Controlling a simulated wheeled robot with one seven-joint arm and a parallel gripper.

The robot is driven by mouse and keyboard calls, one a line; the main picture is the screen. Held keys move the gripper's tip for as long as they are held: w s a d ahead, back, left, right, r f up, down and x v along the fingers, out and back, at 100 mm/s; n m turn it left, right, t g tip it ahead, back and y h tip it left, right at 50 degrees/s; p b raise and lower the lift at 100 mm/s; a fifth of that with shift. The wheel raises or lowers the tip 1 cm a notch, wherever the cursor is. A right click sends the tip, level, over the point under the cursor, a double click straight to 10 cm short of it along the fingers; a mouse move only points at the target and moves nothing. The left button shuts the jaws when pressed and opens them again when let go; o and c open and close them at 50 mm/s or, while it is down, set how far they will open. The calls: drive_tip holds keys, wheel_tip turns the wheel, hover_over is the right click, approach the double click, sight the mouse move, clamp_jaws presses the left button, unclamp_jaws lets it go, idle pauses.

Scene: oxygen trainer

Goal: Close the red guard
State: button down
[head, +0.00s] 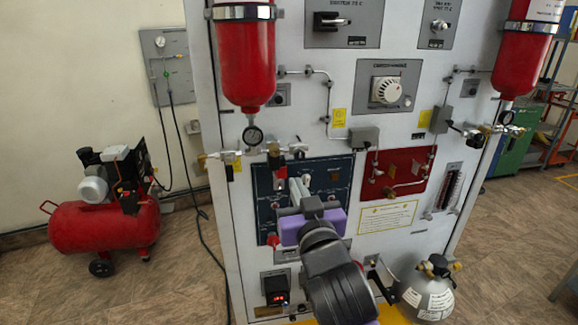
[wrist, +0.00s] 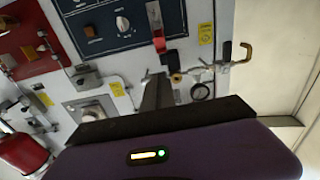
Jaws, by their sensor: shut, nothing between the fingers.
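The red guard (wrist: 169,57) shows in the wrist view at the edge of the dark blue panel (wrist: 110,25), beside a pale metal strip. It appears raised away from the panel, but its exact angle is hard to tell. In the head view, a small part of the guard (head: 281,172) shows near the top of the blue panel (head: 262,185), partly hidden. My gripper (head: 297,187) is in front of this panel, just right of the guard. Its fingers (wrist: 157,82) are shut and empty, close to the guard in the wrist view; contact cannot be made out.
A pressure gauge (head: 252,136) and brass valves (head: 225,157) stick out above the blue panel. A red cylinder (head: 245,60) hangs above them. A red panel with piping (head: 403,172) is to the right. A grey bottle (head: 428,292) stands low at right.

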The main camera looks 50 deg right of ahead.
drive_tip(key=p+x, duration=0.3)
drive_tip(key=x, duration=0.7)
drive_tip(key=shift+f, duration=0.25)
drive_tip(key=shift+f+b, duration=0.2)
drive_tip(key=shift+b, duration=0.25)
